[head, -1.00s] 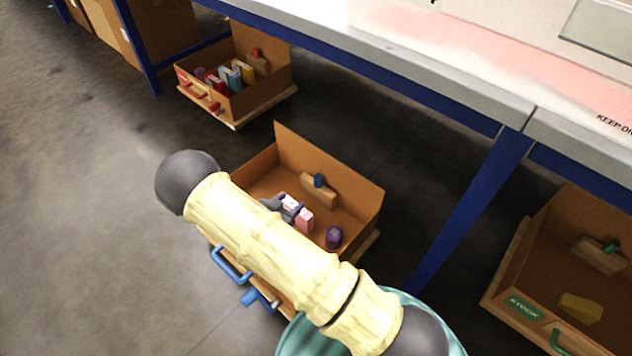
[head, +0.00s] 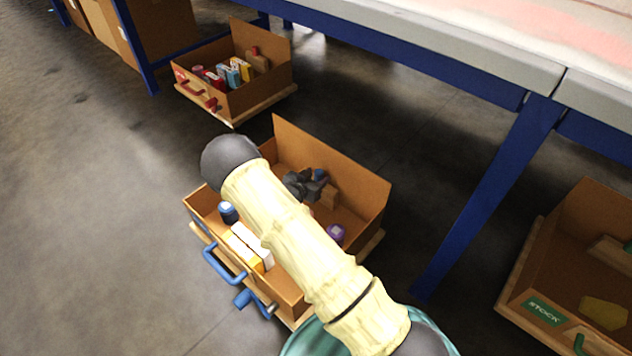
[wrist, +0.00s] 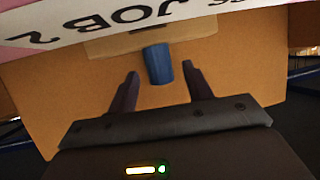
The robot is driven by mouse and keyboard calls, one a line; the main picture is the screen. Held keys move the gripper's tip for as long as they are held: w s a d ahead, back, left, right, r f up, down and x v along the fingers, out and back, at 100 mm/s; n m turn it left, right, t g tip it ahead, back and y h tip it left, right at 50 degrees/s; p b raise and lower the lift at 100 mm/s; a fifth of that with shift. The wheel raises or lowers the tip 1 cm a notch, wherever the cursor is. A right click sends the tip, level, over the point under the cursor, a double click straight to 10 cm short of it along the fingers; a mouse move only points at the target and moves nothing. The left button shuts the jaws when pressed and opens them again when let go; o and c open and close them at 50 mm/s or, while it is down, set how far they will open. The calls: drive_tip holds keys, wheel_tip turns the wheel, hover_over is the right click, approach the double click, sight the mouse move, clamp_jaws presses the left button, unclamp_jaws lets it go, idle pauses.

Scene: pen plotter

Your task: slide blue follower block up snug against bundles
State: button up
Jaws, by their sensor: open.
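The blue follower block is a wooden block (head: 329,197) with a blue knob (head: 320,174), near the back wall of the middle cardboard drawer (head: 345,168). My gripper (head: 309,182) is open beside the knob in the head view. In the wrist view the blue knob (wrist: 157,64) stands between the spread fingers (wrist: 160,72), with gaps on both sides. A white and pink bundle labelled JOB 2 (wrist: 100,22) crosses the top of that view, hiding part of the wooden block (wrist: 203,29). Yellow and white bundles (head: 250,246) stand near the drawer's front. My arm hides the drawer's middle.
A purple round item (head: 335,233) and a dark blue one (head: 228,212) sit in the same drawer. A red-handled drawer (head: 235,85) is behind left, a green-handled STOCK drawer (head: 545,311) at right. A blue table leg (head: 487,200) stands to the right.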

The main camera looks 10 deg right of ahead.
drive_tip(key=shift+w+d+f, duration=0.15)
drive_tip(key=shift+w+d, duration=0.15)
drive_tip(key=shift+w, duration=0.05)
